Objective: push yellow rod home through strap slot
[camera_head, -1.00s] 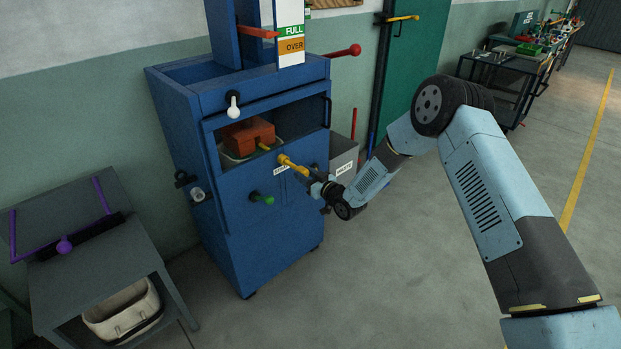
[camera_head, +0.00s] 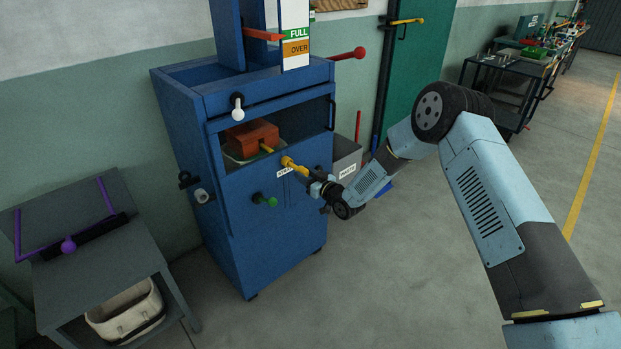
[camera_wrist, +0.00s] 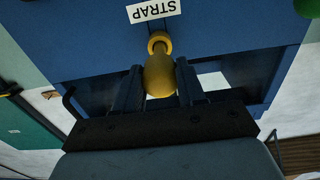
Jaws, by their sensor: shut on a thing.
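The yellow rod (camera_head: 293,165) enters the front of the blue machine (camera_head: 230,215) beside a white STRAP label (camera_head: 283,173). My gripper (camera_head: 311,179) is shut on the rod's outer end. In the wrist view the rod's rounded yellow knob (camera_wrist: 159,77) sits between my two dark fingers, with a yellow ring (camera_wrist: 159,43) at the panel just beyond it. The STRAP label (camera_wrist: 153,10) appears upside down above the ring. A yellow rod tip (camera_head: 267,149) shows inside the open bay, by an orange-red block (camera_head: 250,138). The slot itself is hidden.
A green knob (camera_head: 265,200) sticks out below left of the rod. A white-tipped lever (camera_head: 238,107) and a red-ended lever (camera_head: 350,54) project from the machine. A grey table (camera_head: 100,265) stands at left. The floor at right is open.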

